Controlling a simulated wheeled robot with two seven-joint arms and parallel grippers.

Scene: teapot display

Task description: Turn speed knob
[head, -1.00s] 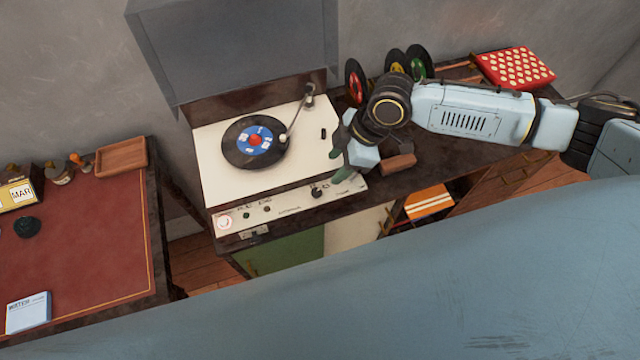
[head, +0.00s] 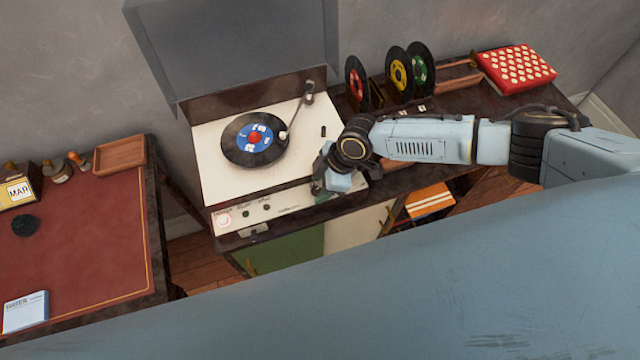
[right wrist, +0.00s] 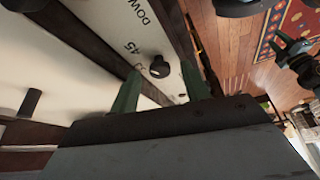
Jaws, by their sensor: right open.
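The record player (head: 225,170) has a cream top and a front control panel (head: 285,208), with a record (head: 254,139) with a blue and red label on its platter. My right gripper (head: 322,194) is at the right part of this panel and hides the speed knob in the head view. In the right wrist view the small black speed knob (right wrist: 160,68) sits by a printed "45". The open green fingers of my right gripper (right wrist: 160,88) lie to either side of it in the picture. I cannot tell whether they touch it.
The raised lid (head: 235,50) stands over the player's back. Records in a rack (head: 400,75) and a red dotted case (head: 516,68) are to the right. A red-topped desk (head: 90,230) stands at the left, with a gap between it and the player's cabinet.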

